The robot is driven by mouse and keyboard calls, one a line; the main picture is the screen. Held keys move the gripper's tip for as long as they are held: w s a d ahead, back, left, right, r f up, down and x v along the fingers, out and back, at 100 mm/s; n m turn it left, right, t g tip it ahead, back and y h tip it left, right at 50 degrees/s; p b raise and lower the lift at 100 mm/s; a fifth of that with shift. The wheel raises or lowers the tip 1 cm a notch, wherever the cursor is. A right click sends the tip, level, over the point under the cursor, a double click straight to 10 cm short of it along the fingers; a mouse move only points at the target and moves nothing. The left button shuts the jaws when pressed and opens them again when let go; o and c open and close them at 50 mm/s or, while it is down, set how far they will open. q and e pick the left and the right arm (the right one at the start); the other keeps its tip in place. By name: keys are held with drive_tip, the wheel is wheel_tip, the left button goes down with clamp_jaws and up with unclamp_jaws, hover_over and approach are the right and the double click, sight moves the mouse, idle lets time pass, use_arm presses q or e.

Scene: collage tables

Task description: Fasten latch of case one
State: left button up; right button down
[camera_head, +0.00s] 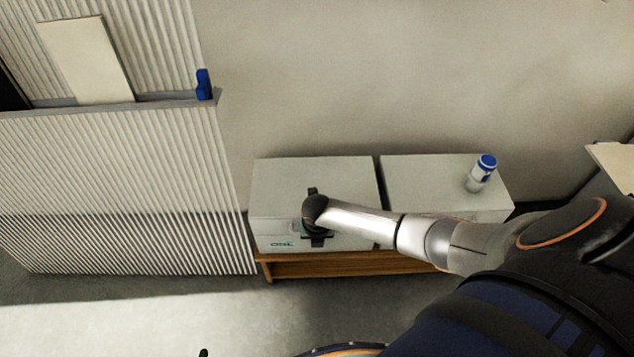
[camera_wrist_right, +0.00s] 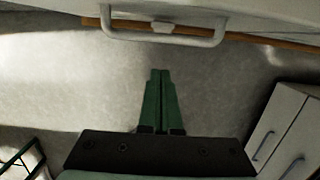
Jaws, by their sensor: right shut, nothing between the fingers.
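Two white cases stand side by side on a low wooden bench. The left case (camera_head: 275,185) has green lettering on its front; the right case (camera_head: 420,180) is partly behind my arm. I cannot read which is case one. My right gripper (camera_wrist_right: 160,72) is shut and empty, its green fingers together. In the head view it is at the front of the left case, hiding part of it. In the right wrist view, a case front with a pale handle (camera_wrist_right: 165,41) and a small pale latch-like piece (camera_wrist_right: 163,27) is beyond the fingertips, apart from them. My left gripper is not seen.
A blue-capped white bottle (camera_head: 481,175) stands on the right case. The wooden bench (camera_head: 340,264) is below the cases. A ribbed panel (camera_head: 110,190) stands at left, with a blue object (camera_head: 203,84) on its ledge. White drawers (camera_wrist_right: 285,135) show at lower right.

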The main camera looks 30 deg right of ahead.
drive_tip(key=r, duration=0.3)
drive_tip(key=shift+w+d+r+p, duration=0.2)
drive_tip(key=shift+w+r+p, duration=0.15)
drive_tip(key=shift+r, duration=0.05)
